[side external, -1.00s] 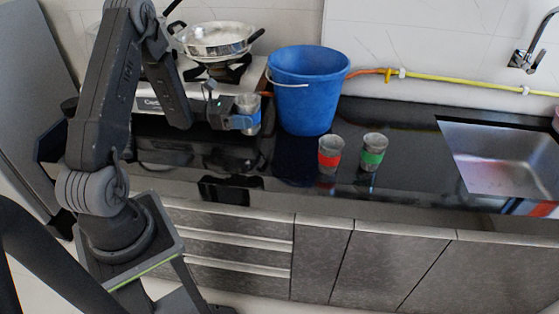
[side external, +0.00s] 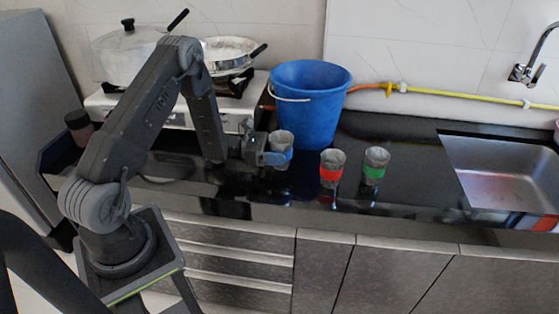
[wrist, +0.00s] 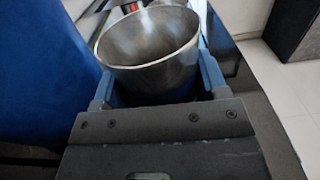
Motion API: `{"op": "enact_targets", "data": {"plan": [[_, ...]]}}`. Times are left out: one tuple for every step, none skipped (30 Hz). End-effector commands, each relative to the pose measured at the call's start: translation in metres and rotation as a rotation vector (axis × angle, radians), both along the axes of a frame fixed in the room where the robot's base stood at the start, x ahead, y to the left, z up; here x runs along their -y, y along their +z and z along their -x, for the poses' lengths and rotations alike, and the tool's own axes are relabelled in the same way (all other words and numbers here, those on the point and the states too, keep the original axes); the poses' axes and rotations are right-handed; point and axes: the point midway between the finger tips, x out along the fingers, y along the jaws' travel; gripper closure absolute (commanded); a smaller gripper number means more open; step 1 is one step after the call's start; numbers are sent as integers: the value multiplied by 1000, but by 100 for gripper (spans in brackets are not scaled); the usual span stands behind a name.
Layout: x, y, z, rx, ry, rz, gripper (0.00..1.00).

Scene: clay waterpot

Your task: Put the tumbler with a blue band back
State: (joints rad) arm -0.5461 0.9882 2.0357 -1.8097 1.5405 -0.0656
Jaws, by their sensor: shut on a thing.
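The tumbler with a blue band (side external: 283,144) is a grey metal cup, held upright between the fingers of my gripper (side external: 277,158). In the wrist view the tumbler's open rim (wrist: 150,62) faces the camera, with the blue fingers of my gripper (wrist: 155,92) on both sides of it. In the side view it is just left of a red-banded tumbler (side external: 332,167), in front of the blue bucket. I cannot tell whether its base touches the counter. A green-banded tumbler (side external: 376,165) stands right of the red one.
The blue bucket (side external: 305,105) stands close behind the held tumbler; its side also fills the left of the wrist view (wrist: 35,70). A stove (side external: 112,101) with pots is behind left. A sink (side external: 500,172) is at right. Black counter (side external: 415,150) is clear between the green-banded tumbler and the sink.

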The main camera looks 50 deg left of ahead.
Motion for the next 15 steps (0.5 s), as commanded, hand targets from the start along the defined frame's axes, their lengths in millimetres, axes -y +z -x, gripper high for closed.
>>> {"op": "enact_targets", "data": {"plan": [[0,-8,0,-3,0,1,58],[0,-13,0,-3,0,3,58],[0,-19,0,-3,0,3,58],[0,-23,0,-4,0,4,58],[0,-27,0,-3,0,3,58],[0,-32,0,-1,0,3,58],[0,-34,0,0,0,1,58],[0,-35,0,0,0,1,58],[0,-37,0,0,0,1,58],[0,-37,0,0,0,1,58],[0,-37,0,0,0,1,58],[0,-37,0,0,0,1,58],[0,-37,0,1,0,1,58],[0,-37,0,0,0,1,58],[0,-37,0,0,0,1,58]]}}
